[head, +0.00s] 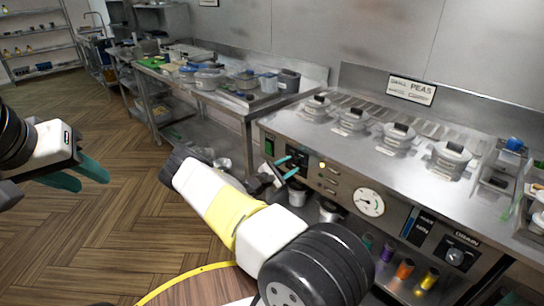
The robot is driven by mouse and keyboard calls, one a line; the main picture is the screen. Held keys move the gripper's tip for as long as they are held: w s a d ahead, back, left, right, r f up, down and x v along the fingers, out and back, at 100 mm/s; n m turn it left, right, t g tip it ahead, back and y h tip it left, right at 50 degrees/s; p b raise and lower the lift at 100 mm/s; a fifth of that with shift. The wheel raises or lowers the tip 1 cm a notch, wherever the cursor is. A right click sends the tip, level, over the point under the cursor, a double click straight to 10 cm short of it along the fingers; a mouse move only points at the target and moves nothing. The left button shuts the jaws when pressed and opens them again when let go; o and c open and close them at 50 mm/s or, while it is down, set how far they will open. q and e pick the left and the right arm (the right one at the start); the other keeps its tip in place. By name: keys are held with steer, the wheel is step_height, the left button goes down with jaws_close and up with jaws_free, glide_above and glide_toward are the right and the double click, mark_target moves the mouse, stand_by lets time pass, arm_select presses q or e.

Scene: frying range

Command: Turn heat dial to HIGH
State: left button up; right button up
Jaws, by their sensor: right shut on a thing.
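A black heat dial (300,157) sits on the steel front panel of the range, left of centre. My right gripper (288,173) reaches it from below and is shut on it, its teal fingers against the panel. The dial is partly hidden by the gripper, and its pointer and markings are too small to read. My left gripper (80,175) is open and empty at the left, over the wooden floor, well away from the range.
The panel also has a green switch (269,147), a round white gauge (369,201) and a silver knob (456,256). Several lidded pots stand in the counter (420,190). Coloured bottles (405,269) stand below. The floor at left is clear.

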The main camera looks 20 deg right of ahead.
steer(key=shift+f+m, duration=0.15)
steer(key=shift+m, duration=1.05)
steer(key=o, duration=1.4)
steer(key=shift+c, duration=0.2)
steer(key=shift+a, duration=0.1)
steer(key=v, duration=0.7)
steer(key=shift+s+a, duration=0.15)
steer(key=shift+a, duration=0.15)
steer(key=shift+r, duration=0.25)
